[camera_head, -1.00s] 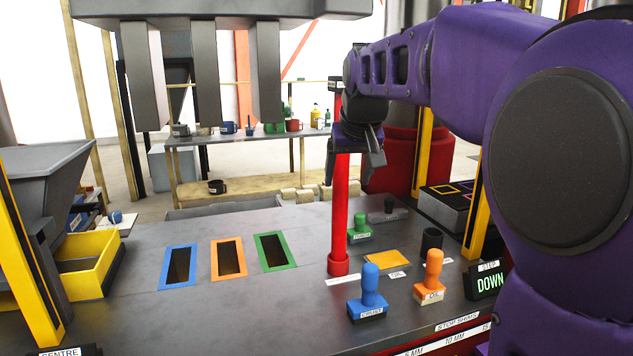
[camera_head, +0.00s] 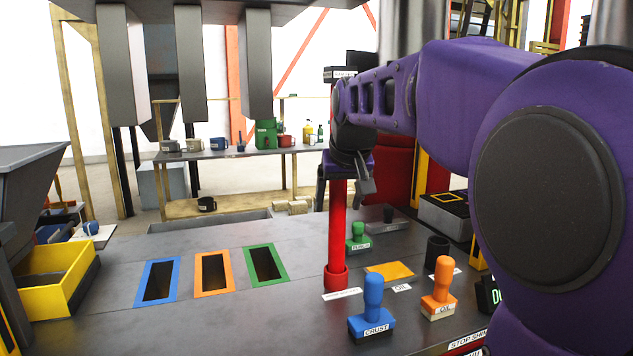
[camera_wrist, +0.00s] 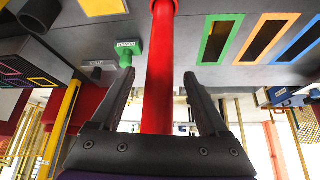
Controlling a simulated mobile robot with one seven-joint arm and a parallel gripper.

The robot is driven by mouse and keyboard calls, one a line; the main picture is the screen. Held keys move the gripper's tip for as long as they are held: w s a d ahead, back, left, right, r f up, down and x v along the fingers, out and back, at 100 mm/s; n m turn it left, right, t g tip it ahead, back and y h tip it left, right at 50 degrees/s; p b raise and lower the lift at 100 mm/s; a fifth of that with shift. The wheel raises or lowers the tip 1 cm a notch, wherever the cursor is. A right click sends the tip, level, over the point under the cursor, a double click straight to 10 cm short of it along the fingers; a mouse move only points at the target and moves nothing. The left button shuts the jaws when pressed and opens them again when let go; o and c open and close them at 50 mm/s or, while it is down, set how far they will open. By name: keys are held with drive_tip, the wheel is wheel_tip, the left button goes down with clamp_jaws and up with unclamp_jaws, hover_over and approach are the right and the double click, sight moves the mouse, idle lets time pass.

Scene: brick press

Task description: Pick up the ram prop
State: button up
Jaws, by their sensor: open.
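The ram prop, taken here to be the tall red post (camera_head: 337,235), stands upright in a red socket (camera_head: 336,278) on the grey bench. Its upper part is hidden behind my gripper and wrist in the head view; a dark labelled block (camera_head: 341,74) shows above them. My gripper (camera_head: 345,192) is open at the post's upper half, one finger on each side of it. In the wrist view, the red post (camera_wrist: 160,60) runs between the open fingers of my gripper (camera_wrist: 160,85), with a gap on both sides. I cannot tell how deep it sits between them.
Framed slots (camera_head: 213,272) lie to the left. Grey columns (camera_head: 192,70) hang overhead.

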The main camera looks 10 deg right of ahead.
clamp_jaws()
drive_tip(key=shift+r, duration=0.15)
idle(1.1)
